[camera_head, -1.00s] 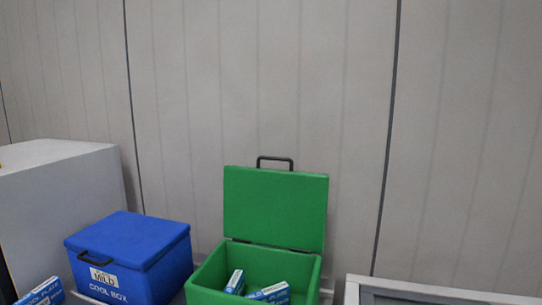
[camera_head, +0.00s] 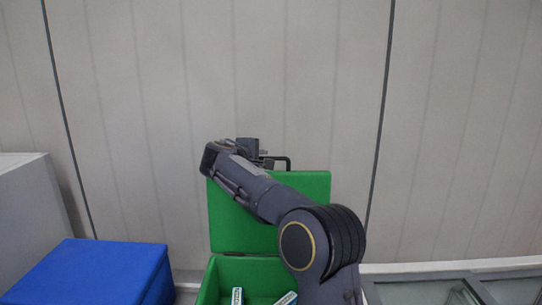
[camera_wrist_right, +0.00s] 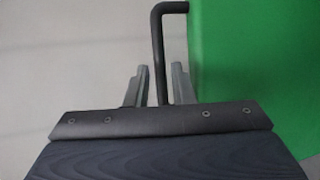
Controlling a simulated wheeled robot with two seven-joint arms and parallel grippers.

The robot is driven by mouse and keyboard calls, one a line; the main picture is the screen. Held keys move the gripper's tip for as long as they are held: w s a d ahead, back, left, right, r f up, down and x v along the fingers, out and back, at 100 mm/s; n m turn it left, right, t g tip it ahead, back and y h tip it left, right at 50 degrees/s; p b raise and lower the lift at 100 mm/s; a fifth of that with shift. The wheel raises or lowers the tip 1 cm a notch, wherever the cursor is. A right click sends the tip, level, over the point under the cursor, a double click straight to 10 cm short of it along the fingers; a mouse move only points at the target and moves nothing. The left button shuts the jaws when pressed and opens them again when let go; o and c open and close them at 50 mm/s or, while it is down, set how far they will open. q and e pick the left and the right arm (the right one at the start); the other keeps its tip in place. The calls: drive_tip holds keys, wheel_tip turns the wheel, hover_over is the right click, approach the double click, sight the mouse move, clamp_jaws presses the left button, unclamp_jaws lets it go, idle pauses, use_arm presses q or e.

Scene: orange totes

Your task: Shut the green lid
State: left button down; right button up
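The green lid (camera_head: 308,185) stands open and upright at the back of the green box (camera_head: 208,288). Its dark handle (camera_head: 284,160) sticks up from the top edge. My right arm crosses in front of the lid and hides part of it. My right gripper (camera_head: 251,148) is at the handle, its fingertips not clear in the head view. In the right wrist view my right gripper's fingers (camera_wrist_right: 160,84) are apart, with the handle (camera_wrist_right: 158,45) between them and gaps on both sides. The lid (camera_wrist_right: 245,60) shows at the right there. My left gripper is out of view.
A blue box (camera_head: 95,270) with its lid down stands left of the green box. Small blue and white packs (camera_head: 237,296) lie in the green box. A grey block (camera_head: 30,215) is at the far left. A panelled wall (camera_head: 300,80) rises behind.

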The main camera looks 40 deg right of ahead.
drive_tip(key=p+x, duration=0.1)
drive_tip(key=x, duration=0.4)
drive_tip(key=shift+w+d+f+p, duration=0.1)
drive_tip(key=shift+d+f+p, duration=0.05)
drive_tip(key=shift+d+p, duration=0.2)
drive_tip(key=shift+a, duration=0.1)
clamp_jaws()
